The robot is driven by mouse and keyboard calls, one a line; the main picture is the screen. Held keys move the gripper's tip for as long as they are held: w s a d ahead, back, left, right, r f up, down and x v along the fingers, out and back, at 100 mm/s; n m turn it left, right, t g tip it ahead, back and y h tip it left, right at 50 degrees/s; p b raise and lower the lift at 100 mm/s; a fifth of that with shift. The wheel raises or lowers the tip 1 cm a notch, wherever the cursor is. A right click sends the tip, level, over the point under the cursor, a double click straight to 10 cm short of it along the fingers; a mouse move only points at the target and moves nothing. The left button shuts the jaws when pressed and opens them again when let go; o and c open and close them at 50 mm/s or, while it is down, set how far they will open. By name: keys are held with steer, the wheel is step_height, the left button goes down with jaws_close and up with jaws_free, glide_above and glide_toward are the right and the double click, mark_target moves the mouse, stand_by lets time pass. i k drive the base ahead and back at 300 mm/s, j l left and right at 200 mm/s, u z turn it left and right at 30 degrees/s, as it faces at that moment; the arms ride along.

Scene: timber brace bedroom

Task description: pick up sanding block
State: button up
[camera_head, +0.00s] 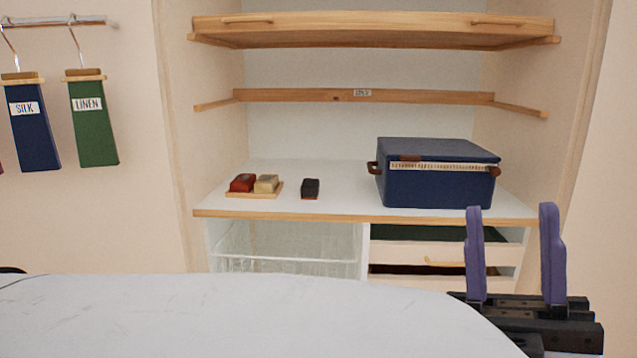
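A small black block with a thin reddish-brown base (310,188) lies on the white shelf; it looks like the sanding block, though it is small in view. To its left, a wooden tray (253,195) holds a red block (243,182) and a tan block (266,183). My gripper (512,208) is at the lower right, its two purple fingers upright and wide apart, with nothing between them. It is well to the right of the black block and in front of the shelf unit, apart from everything on the shelf.
A blue lidded box (435,188) stands on the shelf's right side. Wooden rails (365,96) and an upper wooden shelf (370,32) are above. A wire basket (285,245) and drawers (440,254) are below. A pale rounded surface (230,315) fills the foreground.

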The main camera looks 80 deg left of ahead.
mark_target(309, 187)
steer(key=u, duration=2.9)
